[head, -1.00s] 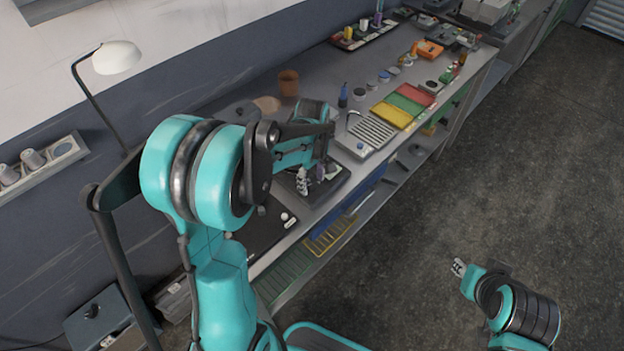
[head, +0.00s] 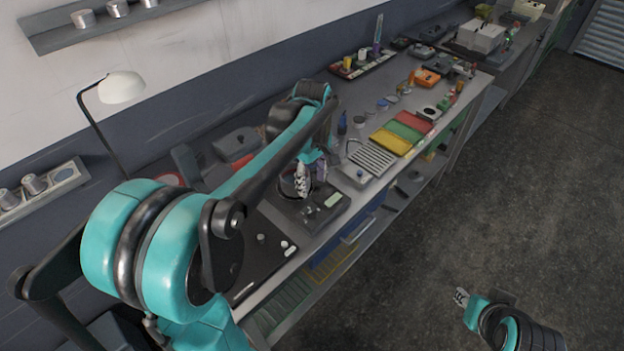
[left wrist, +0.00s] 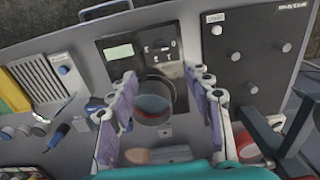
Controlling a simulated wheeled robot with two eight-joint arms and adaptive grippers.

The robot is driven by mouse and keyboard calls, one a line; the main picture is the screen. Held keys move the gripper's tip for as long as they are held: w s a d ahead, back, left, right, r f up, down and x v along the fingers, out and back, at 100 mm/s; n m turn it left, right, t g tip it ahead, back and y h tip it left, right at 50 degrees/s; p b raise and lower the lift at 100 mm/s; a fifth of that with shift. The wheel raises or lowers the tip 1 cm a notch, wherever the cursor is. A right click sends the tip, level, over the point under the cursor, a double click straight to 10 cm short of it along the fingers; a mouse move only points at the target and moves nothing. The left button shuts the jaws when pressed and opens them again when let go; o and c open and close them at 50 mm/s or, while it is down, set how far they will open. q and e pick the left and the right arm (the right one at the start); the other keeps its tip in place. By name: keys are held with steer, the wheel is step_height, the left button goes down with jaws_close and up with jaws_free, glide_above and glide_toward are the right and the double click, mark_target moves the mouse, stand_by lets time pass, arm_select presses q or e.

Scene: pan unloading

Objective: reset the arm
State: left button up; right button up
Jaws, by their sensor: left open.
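My left gripper (head: 312,180) hangs over the bench above a dark device with a small pale display (head: 333,200). In the left wrist view my left gripper (left wrist: 163,82) is open, its two purple-padded fingers wide apart with nothing held between them. Below and between the fingers is a round dark pan-like vessel (left wrist: 153,112) beside the same device (left wrist: 140,48). My left arm hides part of the bench behind it. My right gripper (head: 461,297) is over the floor at the lower right, small, and its opening is unclear.
A black panel with knobs (head: 268,240) lies nearer me on the bench. A ribbed tray (head: 371,160) and yellow, green and red trays (head: 406,130) lie to the right. A lamp (head: 121,87) stands at the left. The floor at right is clear.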

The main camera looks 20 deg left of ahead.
stand_by(0.5)
arm_select(q)
steer(key=s+d+f+m+t+b, duration=0.1)
steer(key=s+d+f+m+t, duration=0.1)
steer(key=s+m, duration=0.5)
steer(key=s+d+f+m+t+b, duration=0.2)
steer(key=s+d+m+t, duration=0.2)
steer(key=s+m, duration=0.3)
steer(key=shift+s+d+f+t, duration=0.25)
steer(key=shift+d+t, duration=0.15)
steer(key=shift+t, duration=0.1)
